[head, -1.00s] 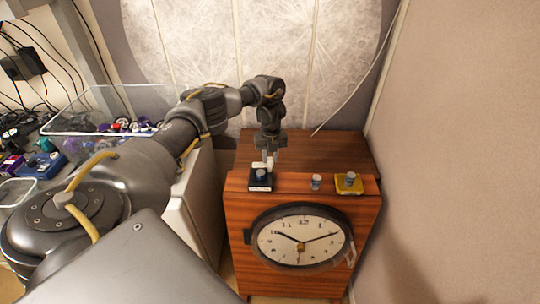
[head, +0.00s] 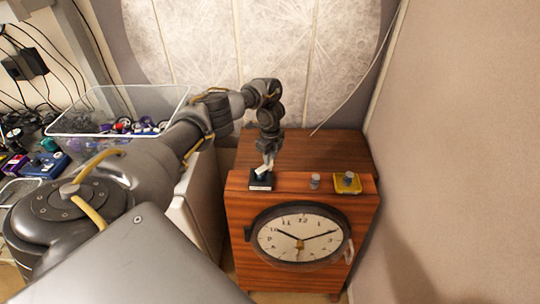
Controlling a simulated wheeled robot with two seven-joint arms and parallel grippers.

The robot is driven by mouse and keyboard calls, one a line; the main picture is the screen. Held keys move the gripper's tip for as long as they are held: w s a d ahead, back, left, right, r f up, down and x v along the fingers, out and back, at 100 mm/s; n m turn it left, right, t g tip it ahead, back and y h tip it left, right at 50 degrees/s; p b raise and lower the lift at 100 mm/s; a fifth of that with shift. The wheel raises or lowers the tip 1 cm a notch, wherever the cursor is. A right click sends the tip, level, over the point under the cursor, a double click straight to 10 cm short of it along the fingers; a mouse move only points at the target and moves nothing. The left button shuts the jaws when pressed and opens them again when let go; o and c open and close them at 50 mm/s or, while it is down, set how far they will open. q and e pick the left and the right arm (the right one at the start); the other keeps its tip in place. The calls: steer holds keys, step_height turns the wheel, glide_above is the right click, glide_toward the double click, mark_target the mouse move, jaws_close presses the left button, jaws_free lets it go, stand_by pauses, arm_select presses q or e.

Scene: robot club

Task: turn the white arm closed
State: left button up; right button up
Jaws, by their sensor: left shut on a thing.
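The white arm (head: 261,170) is a small light lever on a dark block with a pale label (head: 260,187), at the top left of the wooden clock cabinet's front. My left gripper (head: 267,165) reaches down from above and is shut on the white arm. The fingers hide part of the arm, and it now points toward the front of the block. My right gripper is not in view.
A grey knob (head: 315,181) and a yellow block with a knob (head: 347,183) stand to the right on the cabinet top (head: 300,150). A round clock (head: 300,236) fills the cabinet's front. A clear bin (head: 110,122) of parts is at left.

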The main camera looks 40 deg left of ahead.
arm_select(q)
steer(key=shift+r, duration=0.1)
stand_by(0.4)
steer(key=o, duration=1)
step_height(320, 180, up, 11)
steer(key=p, duration=0.4)
steer(key=shift+w, duration=0.1)
steer(key=shift+f, duration=0.2)
